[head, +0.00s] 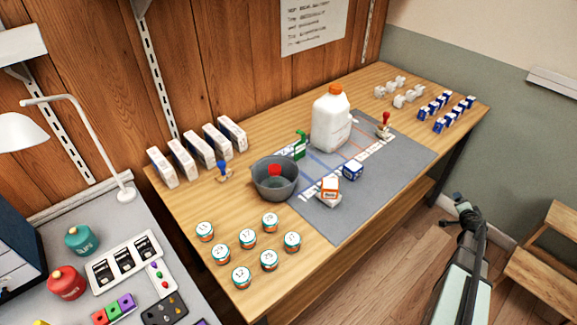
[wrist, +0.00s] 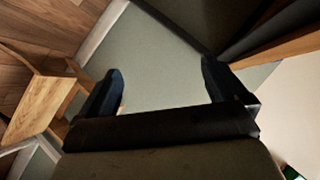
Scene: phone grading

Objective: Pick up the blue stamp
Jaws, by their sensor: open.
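The blue stamp (head: 223,171) stands upright on the wooden table, left of the grey bowl and just in front of the row of white boxes. My gripper (head: 463,207) is off the table's right side, in the air over the floor, far from the stamp. In the wrist view my gripper (wrist: 162,95) shows two dark fingers spread apart with nothing between them. The wrist view faces the wall and floor, and the stamp is not in it.
A grey bowl (head: 275,180) with something red inside stands right of the stamp. White boxes (head: 197,151) stand behind it. Several round tins (head: 248,238) sit in front. A white jug (head: 331,122) and red stamp (head: 384,124) stand farther right. A wooden stool (head: 553,240) is beside my arm.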

